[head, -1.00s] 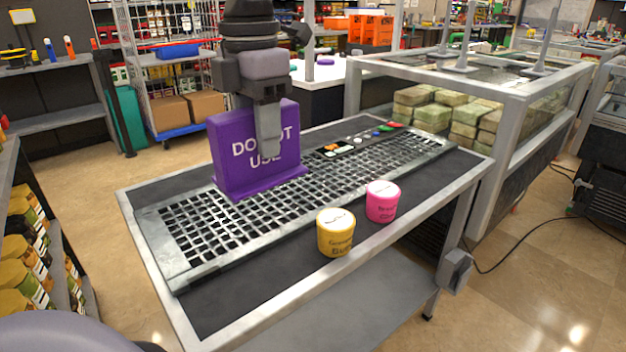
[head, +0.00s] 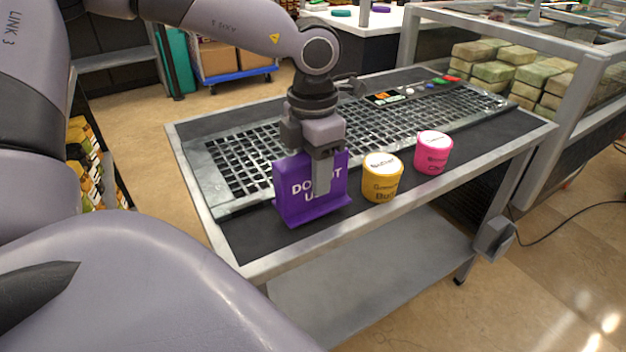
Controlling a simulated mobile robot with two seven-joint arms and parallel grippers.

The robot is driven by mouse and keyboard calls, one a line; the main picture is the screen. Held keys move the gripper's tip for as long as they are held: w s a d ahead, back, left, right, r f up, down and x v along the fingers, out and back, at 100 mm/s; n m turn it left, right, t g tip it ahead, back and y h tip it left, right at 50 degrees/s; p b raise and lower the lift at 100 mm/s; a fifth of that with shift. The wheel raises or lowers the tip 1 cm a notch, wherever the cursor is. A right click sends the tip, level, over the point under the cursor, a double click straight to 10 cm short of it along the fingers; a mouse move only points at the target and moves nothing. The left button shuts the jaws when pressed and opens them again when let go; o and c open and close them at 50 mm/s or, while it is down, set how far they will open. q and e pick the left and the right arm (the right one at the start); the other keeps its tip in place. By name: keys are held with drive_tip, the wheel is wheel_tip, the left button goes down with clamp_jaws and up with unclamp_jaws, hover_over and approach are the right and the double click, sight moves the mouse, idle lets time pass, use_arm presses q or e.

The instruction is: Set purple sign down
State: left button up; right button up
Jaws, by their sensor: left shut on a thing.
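The purple sign (head: 290,201) with white "DO NOT USE" lettering is upright at the near left part of the table, in front of the metal grid. My left gripper (head: 322,180) comes down over it from above and is shut on it, with a finger across the lettering. The sign's base looks at or very near the dark table top (head: 250,236); I cannot tell whether it touches. My right gripper is not in view.
A yellow tub (head: 382,180) stands just right of the sign, and a pink tub (head: 433,153) stands farther right. The metal keyboard-like grid (head: 240,158) runs along the table behind them. Bare dark surface shows left of the sign.

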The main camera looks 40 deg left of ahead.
use_arm(q)
wheel_tip(320, 180, down, 2)
drive_tip(key=shift+f, duration=0.1)
drive_tip(key=shift+f+b, duration=0.15)
drive_tip(key=shift+b, duration=0.15)
drive_tip(key=o, duration=1.1)
